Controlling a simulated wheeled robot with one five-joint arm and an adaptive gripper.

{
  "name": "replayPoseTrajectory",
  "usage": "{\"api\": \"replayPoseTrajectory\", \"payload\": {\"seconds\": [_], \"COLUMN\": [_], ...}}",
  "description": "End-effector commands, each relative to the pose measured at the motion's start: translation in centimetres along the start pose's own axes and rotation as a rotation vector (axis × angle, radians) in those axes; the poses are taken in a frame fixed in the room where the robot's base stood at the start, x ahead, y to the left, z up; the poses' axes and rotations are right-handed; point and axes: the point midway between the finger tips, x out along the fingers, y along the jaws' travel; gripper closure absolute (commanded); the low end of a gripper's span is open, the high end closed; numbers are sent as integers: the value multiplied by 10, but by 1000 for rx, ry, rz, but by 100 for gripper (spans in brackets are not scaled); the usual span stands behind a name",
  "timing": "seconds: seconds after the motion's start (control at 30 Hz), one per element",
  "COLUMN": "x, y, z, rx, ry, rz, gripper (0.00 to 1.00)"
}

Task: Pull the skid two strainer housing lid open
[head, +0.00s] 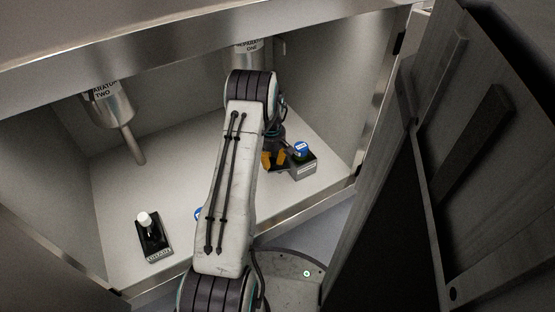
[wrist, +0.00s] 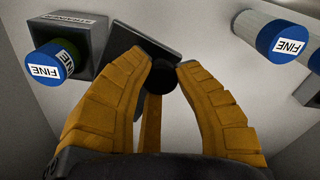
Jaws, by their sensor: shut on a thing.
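The strainer housing (head: 301,172) is a grey box with a pale label, at the right of the cabinet floor. It also shows at the upper left of the wrist view (wrist: 97,50). A blue-capped cartridge marked FINE (wrist: 47,65) sticks out of its open mouth. A dark flat lid plate (wrist: 152,38) stands swung aside beside the mouth. My gripper (wrist: 163,68), with yellow fingers, is shut on the lid's round black knob (wrist: 158,80). In the head view my gripper (head: 271,158) is just left of the housing, partly behind my arm.
Another FINE cartridge (wrist: 288,38) lies or stands at the right of the wrist view. A black holder with a white-topped piece (head: 152,238) is at the cabinet's front left. Steel separator two (head: 110,104) hangs at the left. A dark door (head: 470,170) stands open at the right.

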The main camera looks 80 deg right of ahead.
Motion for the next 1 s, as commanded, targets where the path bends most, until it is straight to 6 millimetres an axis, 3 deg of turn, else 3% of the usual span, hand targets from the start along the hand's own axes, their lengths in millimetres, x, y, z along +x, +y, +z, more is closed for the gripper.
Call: {"api": "replayPoseTrajectory", "payload": {"seconds": [0.4, 0.43, 0.73, 1.0], "x": [3, 3, 2, 0], "y": [-3, -3, -2, -1], "z": [-3, -3, -3, -3], "rx": [34, 34, 33, 33], "ry": [-2, -2, -1, 0], "rz": [-4, -4, -2, -1], "gripper": [100, 70, 43, 43]}}
